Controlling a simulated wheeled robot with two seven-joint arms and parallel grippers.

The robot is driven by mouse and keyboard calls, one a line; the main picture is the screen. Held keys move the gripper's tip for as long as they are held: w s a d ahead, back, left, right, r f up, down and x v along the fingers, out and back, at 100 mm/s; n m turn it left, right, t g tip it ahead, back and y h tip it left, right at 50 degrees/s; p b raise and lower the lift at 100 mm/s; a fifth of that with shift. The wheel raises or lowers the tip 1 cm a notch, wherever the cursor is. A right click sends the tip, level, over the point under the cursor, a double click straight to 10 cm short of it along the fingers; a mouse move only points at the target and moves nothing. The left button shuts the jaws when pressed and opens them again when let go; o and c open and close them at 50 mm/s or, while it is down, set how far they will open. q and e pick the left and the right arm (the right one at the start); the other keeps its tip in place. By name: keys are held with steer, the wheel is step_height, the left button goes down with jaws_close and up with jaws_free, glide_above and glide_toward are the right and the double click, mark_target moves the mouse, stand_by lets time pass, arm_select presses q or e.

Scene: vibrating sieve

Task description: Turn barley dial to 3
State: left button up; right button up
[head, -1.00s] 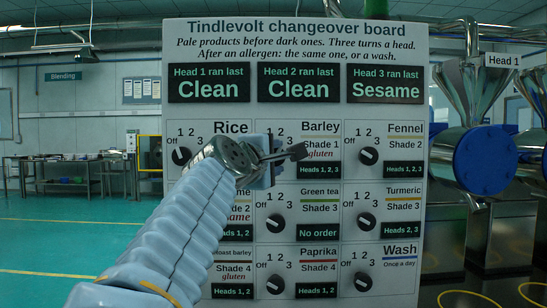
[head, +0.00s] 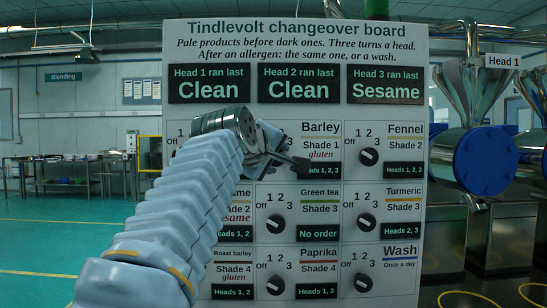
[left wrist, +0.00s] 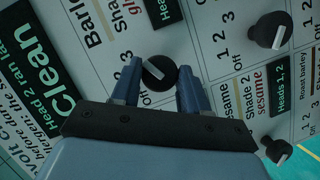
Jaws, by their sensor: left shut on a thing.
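The changeover board (head: 240,50) stands upright in front of me. The Barley panel (head: 320,128) is in its top row, middle column; my left gripper (head: 292,161) covers its dial in the head view. In the left wrist view, the black Barley dial (left wrist: 160,73) sits between the two fingers of my left gripper (left wrist: 158,78), which is shut on it. The dial's white pointer slants across the picture; I cannot tell which number it marks. Part of its scale is hidden by the gripper. My right gripper is not in view.
The Green tea dial (head: 276,223) is below and the Fennel dial (head: 368,157) is to the right. The Rice panel is mostly behind my left arm. A steel machine with a blue cover (head: 485,160) stands right of the board.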

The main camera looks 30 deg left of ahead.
arm_select(q)
steer(key=shift+f, duration=0.2)
steer(key=o, duration=1)
steer(key=shift+r, duration=0.1)
steer(key=b+v, duration=0.2)
steer(key=v, duration=1.1)
steer(key=shift+s+d+r, duration=0.1)
steer(key=shift+s+d, duration=0.05)
steer(key=shift+s, duration=0.2)
